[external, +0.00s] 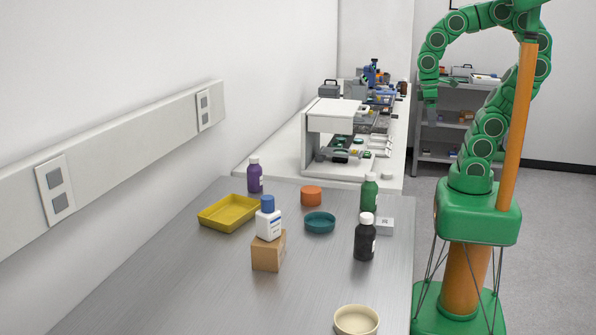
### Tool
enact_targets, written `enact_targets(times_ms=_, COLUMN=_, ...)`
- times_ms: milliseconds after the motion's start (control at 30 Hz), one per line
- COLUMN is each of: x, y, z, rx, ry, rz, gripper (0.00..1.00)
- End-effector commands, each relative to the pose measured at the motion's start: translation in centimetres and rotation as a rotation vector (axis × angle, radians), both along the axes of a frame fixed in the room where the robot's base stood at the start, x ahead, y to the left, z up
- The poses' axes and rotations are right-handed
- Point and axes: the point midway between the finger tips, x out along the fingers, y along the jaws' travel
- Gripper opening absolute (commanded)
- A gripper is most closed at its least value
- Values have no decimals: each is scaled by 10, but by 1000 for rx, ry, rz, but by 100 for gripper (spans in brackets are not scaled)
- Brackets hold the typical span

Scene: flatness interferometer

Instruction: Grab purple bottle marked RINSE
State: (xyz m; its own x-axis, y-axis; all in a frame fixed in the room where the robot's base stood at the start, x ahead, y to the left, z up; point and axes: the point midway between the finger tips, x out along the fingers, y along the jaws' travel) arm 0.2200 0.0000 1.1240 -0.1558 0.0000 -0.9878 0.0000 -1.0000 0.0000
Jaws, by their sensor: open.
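A purple bottle (255,178) with a whitish cap stands upright at the far left of the metal table, behind the yellow tray. Its label is too small to read. My green arm curves up and over at the right, and my gripper (429,101) hangs down at its end, high and to the right of the table, well apart from the bottle. The gripper is small in the view; it is open, with nothing seen in it.
A yellow tray (205,222), a white bottle (268,224) on a cardboard box (268,255), an orange tub (311,196), a teal dish (320,222), a green bottle (369,192), a black bottle (364,240) and a cream bowl (356,320) stand on the table (190,290). The front left is clear.

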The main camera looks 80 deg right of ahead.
Motion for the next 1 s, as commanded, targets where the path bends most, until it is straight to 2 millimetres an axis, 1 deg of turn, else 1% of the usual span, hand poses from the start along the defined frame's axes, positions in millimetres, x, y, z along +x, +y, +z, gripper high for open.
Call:
enact_targets(times_ms=33, x=1, y=0, z=9, rx=0, ry=-4, rz=0, gripper=84)
enact_targets(times_ms=200, x=1, y=0, z=36, rx=0, ry=-2, rz=0, gripper=84)
enact_targets(times_ms=400, x=0, y=0, z=58, rx=0, ry=1, rz=0, gripper=84)
enact_targets(times_ms=600, x=1, y=0, z=75, rx=0, ry=-3, rz=0, gripper=84)
enact_targets(times_ms=733, x=2, y=0, z=82, rx=-1, ry=-3, rz=2, gripper=84)
enact_targets(times_ms=967, x=32, y=2, z=78, rx=-4, ry=-60, rz=18, gripper=84)
enact_targets(times_ms=1000, x=39, y=3, z=77, rx=-5, ry=-75, rz=22, gripper=84)
